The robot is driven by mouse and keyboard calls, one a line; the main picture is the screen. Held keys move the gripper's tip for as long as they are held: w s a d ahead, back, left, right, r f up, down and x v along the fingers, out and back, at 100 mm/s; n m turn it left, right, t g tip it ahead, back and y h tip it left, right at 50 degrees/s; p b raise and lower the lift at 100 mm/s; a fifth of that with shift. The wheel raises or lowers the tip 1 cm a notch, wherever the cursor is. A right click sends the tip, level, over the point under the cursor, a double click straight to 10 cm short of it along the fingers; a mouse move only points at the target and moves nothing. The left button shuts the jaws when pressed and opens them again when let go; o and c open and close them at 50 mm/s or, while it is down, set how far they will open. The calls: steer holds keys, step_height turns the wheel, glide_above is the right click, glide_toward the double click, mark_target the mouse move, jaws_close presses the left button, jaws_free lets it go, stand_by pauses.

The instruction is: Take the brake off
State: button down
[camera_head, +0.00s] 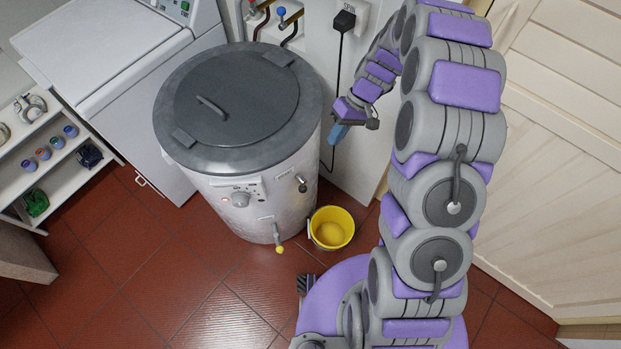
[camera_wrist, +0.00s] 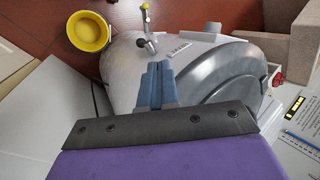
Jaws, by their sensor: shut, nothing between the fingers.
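A round machine with a white drum body (camera_head: 236,205) and a flat dark grey lid (camera_head: 235,95) stands on the floor left of my arm. A short metal lever with a dark knob (camera_head: 301,185) sticks out of its right front beside a small label; the label is too small to read here. In the wrist view this lever (camera_wrist: 147,46) is just beyond my fingertips, apart from them. A lower spout or lever with a yellow end (camera_head: 279,246) is below it. My gripper (camera_head: 338,133) is shut and empty, right of the drum; its blue fingers (camera_wrist: 157,66) are together.
A yellow bucket (camera_head: 331,228) stands on red tiles by the drum. A white appliance (camera_head: 110,60) is at the back left, a shelf (camera_head: 50,150) at far left, and a black plug with cable (camera_head: 344,20) on the wall. Wooden panels (camera_head: 550,130) close the right side.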

mark_target(302, 185)
steer(key=w+d+f+y, duration=0.1)
steer(key=w+f, duration=0.1)
steer(key=f, duration=0.6)
steer(key=w+f, duration=0.3)
steer(key=f, duration=0.5)
steer(key=s+a+f, duration=0.2)
steer(key=a+f, duration=0.2)
steer(key=f, duration=0.1)
steer(key=s+a+f+n+b, duration=0.1)
steer(key=s+a+f, duration=0.2)
steer(key=f, duration=0.3)
steer(key=shift+a+f+b, duration=0.2)
steer(key=shift+a+b, duration=0.1)
steer(key=shift+a, duration=0.2)
